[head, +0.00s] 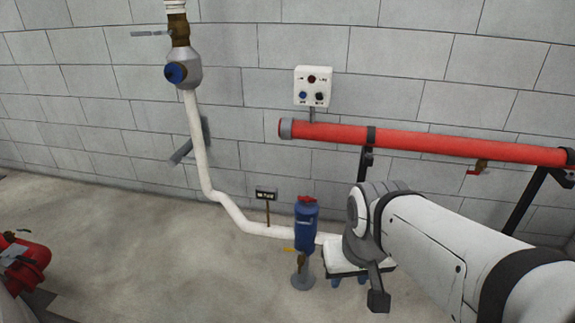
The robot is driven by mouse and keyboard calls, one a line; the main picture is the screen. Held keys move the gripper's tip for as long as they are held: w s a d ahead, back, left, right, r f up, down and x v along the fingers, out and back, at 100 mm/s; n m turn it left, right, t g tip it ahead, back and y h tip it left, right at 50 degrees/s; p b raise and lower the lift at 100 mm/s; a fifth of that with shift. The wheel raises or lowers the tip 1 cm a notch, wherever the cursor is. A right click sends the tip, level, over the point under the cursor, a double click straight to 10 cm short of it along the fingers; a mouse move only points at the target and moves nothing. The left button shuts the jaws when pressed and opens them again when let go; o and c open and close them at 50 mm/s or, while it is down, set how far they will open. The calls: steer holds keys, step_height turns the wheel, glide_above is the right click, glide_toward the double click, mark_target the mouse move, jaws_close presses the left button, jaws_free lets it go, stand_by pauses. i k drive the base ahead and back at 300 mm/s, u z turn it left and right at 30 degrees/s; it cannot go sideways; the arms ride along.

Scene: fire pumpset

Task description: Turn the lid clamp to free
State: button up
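A blue upright canister (305,229) stands on a grey round foot at the low centre of the head view. A small red piece (307,199) sits on its top; it looks like the lid clamp, but its exact position is too small to read. A yellow handle (289,249) sticks out low on the canister's left side. My gripper (349,280) hangs at the end of my arm, just right of the canister and apart from the red piece. Small blue tips show beneath its white body. Its jaw opening is not clear.
A white pipe (202,150) runs down the wall and along the floor to the canister. A small sign (266,194) stands behind it. A red pipe (420,139) on black supports crosses the right. A control box (313,86) hangs on the wall. Floor left of the canister is open.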

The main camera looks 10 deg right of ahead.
mark_target(307, 199)
steer(key=u, duration=0.45)
steer(key=i, duration=1.7)
steer(key=z, duration=1.15)
steer(key=i, duration=0.25)
steer(key=u, duration=0.1)
